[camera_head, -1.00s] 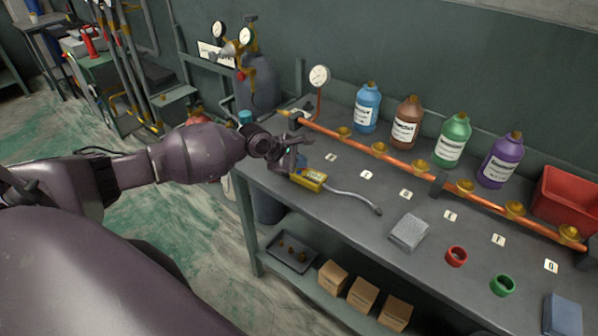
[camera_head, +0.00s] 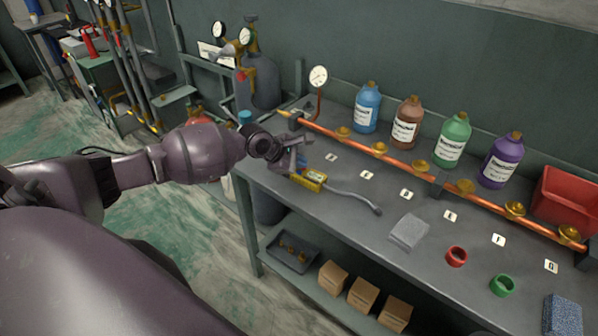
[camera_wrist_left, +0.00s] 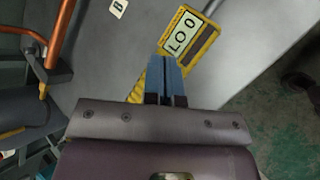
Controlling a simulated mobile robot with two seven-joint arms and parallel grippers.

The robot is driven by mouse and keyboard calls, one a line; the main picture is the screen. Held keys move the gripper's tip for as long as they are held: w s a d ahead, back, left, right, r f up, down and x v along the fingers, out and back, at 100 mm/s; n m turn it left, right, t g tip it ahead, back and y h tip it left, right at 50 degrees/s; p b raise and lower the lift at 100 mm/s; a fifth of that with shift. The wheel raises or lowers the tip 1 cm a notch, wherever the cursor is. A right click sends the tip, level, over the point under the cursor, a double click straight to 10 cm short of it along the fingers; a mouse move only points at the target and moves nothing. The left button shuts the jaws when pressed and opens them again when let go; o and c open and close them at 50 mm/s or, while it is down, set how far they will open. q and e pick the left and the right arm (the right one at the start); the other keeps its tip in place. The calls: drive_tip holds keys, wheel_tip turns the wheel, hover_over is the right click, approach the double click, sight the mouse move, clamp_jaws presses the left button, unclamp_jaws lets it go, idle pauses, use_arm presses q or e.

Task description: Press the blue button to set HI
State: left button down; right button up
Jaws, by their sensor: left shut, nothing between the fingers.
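A yellow handheld device (camera_head: 313,180) with a grey flexible probe lies near the left end of the workbench. In the left wrist view the yellow device (camera_wrist_left: 203,48) has a pale screen reading "LO 0". My left gripper (camera_head: 301,167) is shut and empty, just above the device's left end. In the left wrist view the closed bluish fingertips (camera_wrist_left: 165,62) overlap the device beside its screen. The blue button is not distinguishable and may be hidden by the fingers. I cannot tell whether the fingers touch the device. My right gripper is not in view.
An orange copper pipe (camera_head: 401,168) with brass fittings runs along the workbench (camera_head: 330,213). Several bottles stand behind it, including a blue one (camera_head: 367,109). A grey block (camera_head: 408,232), red ring (camera_head: 456,257) and green ring (camera_head: 503,285) lie to the right.

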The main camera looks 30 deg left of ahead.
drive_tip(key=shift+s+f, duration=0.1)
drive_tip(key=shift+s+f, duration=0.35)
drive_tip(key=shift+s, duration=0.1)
use_arm(q)
drive_tip(key=shift+f+p, duration=0.3)
drive_tip(key=shift+f, duration=0.15)
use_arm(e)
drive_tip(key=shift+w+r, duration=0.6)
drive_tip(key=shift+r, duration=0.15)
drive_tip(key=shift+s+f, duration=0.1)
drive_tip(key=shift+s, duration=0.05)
